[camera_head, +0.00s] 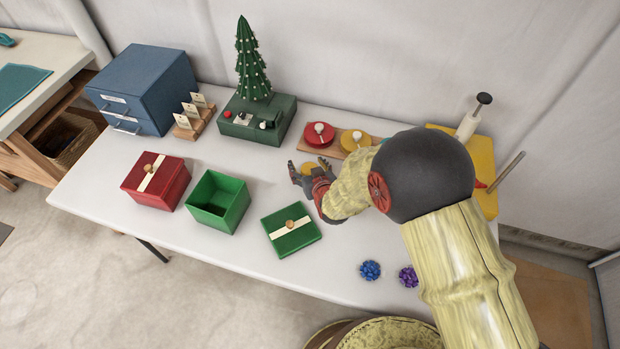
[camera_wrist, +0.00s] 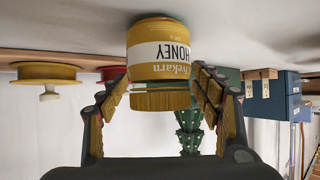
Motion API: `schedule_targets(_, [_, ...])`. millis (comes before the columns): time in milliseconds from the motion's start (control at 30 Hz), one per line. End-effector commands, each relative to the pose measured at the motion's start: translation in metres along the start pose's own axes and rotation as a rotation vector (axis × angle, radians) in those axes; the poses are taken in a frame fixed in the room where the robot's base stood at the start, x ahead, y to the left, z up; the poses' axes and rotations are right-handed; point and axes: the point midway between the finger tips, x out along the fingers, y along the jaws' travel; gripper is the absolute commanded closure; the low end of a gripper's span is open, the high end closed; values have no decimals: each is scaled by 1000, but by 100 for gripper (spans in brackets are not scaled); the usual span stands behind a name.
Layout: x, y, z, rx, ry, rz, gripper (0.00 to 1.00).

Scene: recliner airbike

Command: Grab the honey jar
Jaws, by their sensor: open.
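The honey jar (camera_wrist: 160,50) has a gold lid and a white label reading HONEY. In the wrist view it appears upside down, as does the whole scene, and stands on the white table. My gripper (camera_head: 308,170) is open, with one finger on either side of the jar. Gaps show between the fingers and the jar, and I cannot tell whether either finger touches it. In the head view only a small yellow part of the jar (camera_head: 308,169) shows between the fingers; my gripper and arm hide the rest.
A small tree (camera_head: 252,62) stands further back. Blue (camera_head: 370,270) and purple (camera_head: 408,276) bows lie in front.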

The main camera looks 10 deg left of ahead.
Motion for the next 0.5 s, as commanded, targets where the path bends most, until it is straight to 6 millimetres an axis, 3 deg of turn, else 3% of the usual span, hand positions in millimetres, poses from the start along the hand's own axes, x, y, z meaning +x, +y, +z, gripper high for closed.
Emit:
schedule_targets(100, [9, 0, 0, 0, 1, 0, 35])
schedule_targets(333, [10, 0, -2, 0, 1, 0, 35])
schedule_targets(500, [10, 0, -2, 0, 1, 0, 44])
